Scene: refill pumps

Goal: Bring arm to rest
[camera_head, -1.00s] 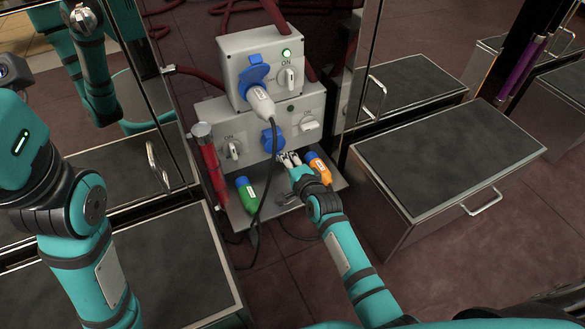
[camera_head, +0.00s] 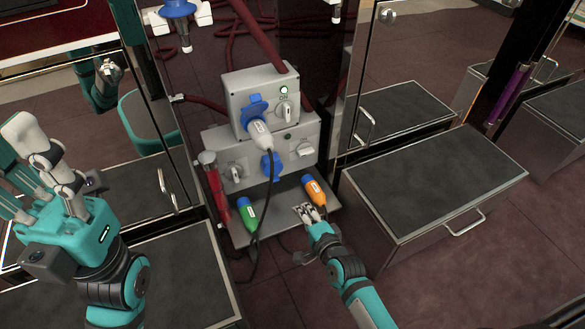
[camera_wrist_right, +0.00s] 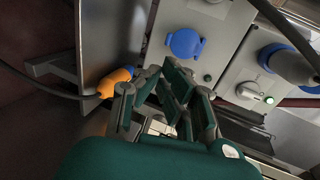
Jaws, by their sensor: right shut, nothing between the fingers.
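My right gripper (camera_head: 304,209) is over the grey shelf (camera_head: 283,212) below the power box, its fingers together and empty. The right wrist view shows its fingers (camera_wrist_right: 168,85) close up. An orange plug (camera_head: 314,191) with a blue end lies just beyond it, apart from the fingers as far as I can see. A green plug (camera_head: 245,214) lies at the shelf's left. My left gripper (camera_head: 35,165) is raised at the left edge, over the left cabinet; its finger opening is unclear from this angle.
The two-tier grey box (camera_head: 218,148) stands behind the shelf, with a white-and-blue plug (camera_head: 261,136) in its upper socket and a cable hanging down. A red cylinder (camera_head: 214,190) stands at its left. Dark-topped drawers (camera_head: 430,185) flank it. Floor shows in front.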

